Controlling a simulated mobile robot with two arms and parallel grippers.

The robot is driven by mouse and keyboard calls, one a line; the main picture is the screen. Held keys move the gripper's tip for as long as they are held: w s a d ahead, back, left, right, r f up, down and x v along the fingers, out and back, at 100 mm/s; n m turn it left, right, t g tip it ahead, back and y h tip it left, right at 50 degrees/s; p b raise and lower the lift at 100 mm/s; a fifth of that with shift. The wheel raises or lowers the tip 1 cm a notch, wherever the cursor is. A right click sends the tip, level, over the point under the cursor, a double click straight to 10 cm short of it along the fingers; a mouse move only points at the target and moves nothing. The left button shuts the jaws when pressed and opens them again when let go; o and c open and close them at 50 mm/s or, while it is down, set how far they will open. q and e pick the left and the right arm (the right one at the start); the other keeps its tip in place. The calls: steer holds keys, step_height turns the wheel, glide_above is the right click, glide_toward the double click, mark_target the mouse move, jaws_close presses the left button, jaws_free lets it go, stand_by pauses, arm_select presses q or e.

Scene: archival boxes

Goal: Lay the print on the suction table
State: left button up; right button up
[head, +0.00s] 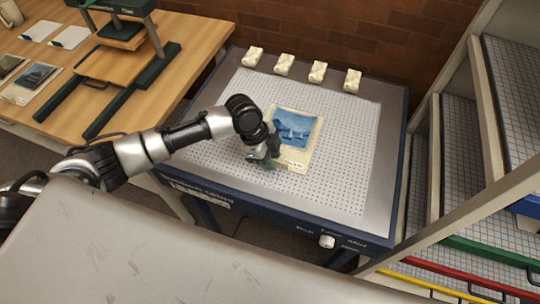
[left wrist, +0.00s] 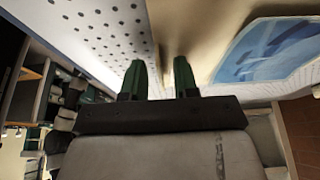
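The print (head: 298,128), a cream sheet with a blue picture, lies on the perforated top of the suction table (head: 225,150), right of its middle and slightly turned. My left gripper (head: 266,163) is at the print's lower left edge, and its wrist hides part of that edge. In the left wrist view, the green fingers (left wrist: 160,75) stand apart with a gap between them. The print's cream margin (left wrist: 205,40) starts at this gap, with the perforated surface (left wrist: 95,30) to the left. Whether the fingertips touch the sheet cannot be told. My right gripper is not in view.
Several cream blocks (head: 284,64) line the table's back edge. A wooden bench (head: 190,50) with a green press (head: 120,65) and other prints (head: 30,83) stands at the left. Shelving (head: 465,150) with gridded trays stands close at the right. A brick wall is behind.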

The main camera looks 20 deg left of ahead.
arm_select(q)
steer(key=shift+r, duration=0.1)
steer(key=v, duration=1.2)
